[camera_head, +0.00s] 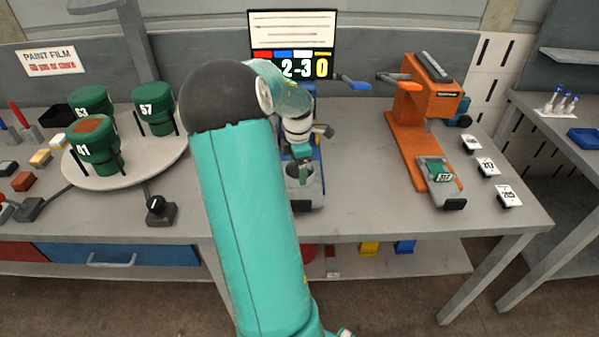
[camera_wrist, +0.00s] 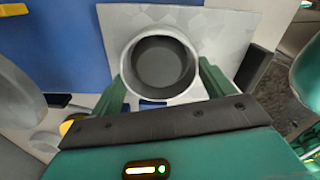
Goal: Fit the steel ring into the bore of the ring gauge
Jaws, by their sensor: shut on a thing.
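In the wrist view the steel ring (camera_wrist: 195,73) shows as a pale round rim around a dark inside. The two green fingers of my gripper (camera_wrist: 163,78) stand at its left and right sides, shut on it. Behind the ring lies a pale grey plate (camera_wrist: 220,32), which looks like the ring gauge. The ring covers the plate's middle, so I cannot tell whether it is above the bore or in it. In the head view my gripper (camera_head: 299,168) is low over the grey block on the bench, partly hidden by my arm.
A display board (camera_head: 292,35) reading 2-30 stands behind. An orange fixture (camera_head: 410,140) is to the right, with several white labels beside it. A round turntable (camera_head: 125,178) with numbered green pots is to the left. The bench front (camera_head: 390,222) between is clear.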

